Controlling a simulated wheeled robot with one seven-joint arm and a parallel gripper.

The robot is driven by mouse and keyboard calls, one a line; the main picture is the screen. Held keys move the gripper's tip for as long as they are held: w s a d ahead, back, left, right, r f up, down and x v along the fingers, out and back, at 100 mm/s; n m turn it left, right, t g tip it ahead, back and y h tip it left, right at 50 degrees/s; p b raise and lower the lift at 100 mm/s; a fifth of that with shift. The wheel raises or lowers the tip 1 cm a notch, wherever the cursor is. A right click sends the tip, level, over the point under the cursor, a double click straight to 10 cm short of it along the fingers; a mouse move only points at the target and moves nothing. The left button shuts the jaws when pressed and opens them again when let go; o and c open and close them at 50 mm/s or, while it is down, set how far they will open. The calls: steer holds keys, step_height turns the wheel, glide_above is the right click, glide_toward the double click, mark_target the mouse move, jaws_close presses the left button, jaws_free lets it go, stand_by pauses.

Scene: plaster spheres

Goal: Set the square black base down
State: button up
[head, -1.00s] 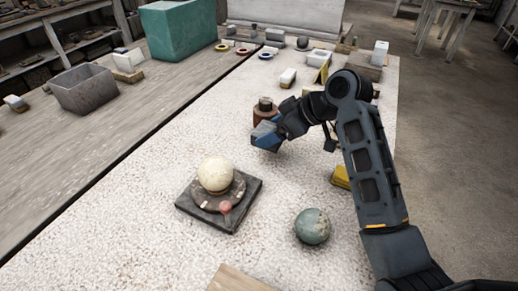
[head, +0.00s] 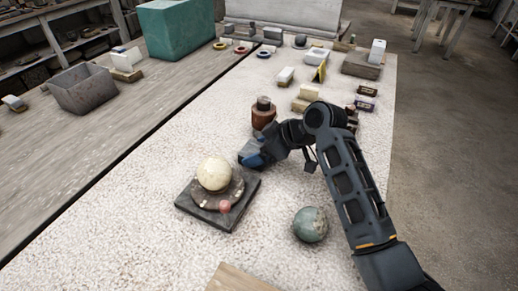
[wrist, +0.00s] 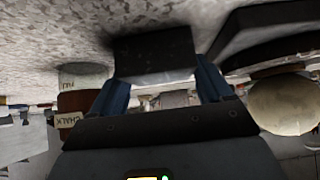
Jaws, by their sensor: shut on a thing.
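My gripper (head: 252,158) is low over the pale speckled table, beside the back right corner of a dark square slab. In the wrist view, its two blue fingers (wrist: 166,85) are shut on a small dark square piece, which I take to be the square black base (wrist: 153,48). The table surface shows close to it, but I cannot tell whether they touch. In the head view the held piece is largely hidden by my gripper.
The larger dark slab (head: 190,212) carries a round disc, a cream sphere (head: 214,174) and a small pink ball (head: 225,206). A green-grey sphere (head: 310,225) lies at front right. A brown jar (head: 263,116) stands just behind my gripper. The table's front left is clear.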

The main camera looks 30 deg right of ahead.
steer(key=o, duration=1.5)
